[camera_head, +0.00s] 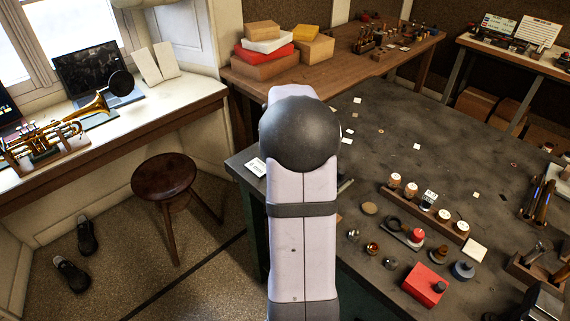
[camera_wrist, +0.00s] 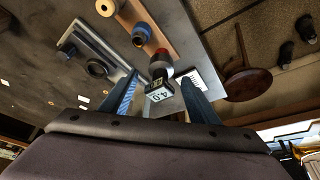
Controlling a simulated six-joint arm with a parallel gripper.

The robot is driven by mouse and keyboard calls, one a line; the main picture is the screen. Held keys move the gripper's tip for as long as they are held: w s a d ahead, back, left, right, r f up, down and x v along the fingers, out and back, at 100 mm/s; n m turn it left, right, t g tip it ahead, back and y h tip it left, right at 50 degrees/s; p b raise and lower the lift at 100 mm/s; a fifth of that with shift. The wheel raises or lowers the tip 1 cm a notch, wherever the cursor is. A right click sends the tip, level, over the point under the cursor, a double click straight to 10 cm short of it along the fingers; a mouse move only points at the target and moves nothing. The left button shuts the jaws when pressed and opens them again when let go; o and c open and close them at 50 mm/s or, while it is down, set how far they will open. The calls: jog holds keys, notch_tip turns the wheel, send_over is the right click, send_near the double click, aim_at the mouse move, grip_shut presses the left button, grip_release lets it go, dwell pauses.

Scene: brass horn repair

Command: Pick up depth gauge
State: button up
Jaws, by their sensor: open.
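In the wrist view, my gripper (camera_wrist: 161,78) is open, with one blue finger on each side of a small dark object with a pale face marked "4.0" (camera_wrist: 160,94). This object looks like the depth gauge, but I cannot confirm it. Its face shows between the fingers, with a dark rounded part and a bit of red behind it. I cannot tell whether either finger touches it. In the head view, my arm hides the gripper and this object.
A wooden strip (camera_wrist: 177,38) with round pieces and a dark tray (camera_wrist: 112,61) lie close by. A white card (camera_wrist: 190,77) lies near the bench edge. In the head view, a wooden rack (camera_head: 450,233) and red box (camera_head: 423,285) stand right; the bench middle (camera_head: 390,130) is mostly clear.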

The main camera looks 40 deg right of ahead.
jog(key=shift+x, duration=1.3)
jog(key=shift+s, duration=0.1)
jog(key=c, duration=1.3)
jog(key=shift+r, duration=0.1)
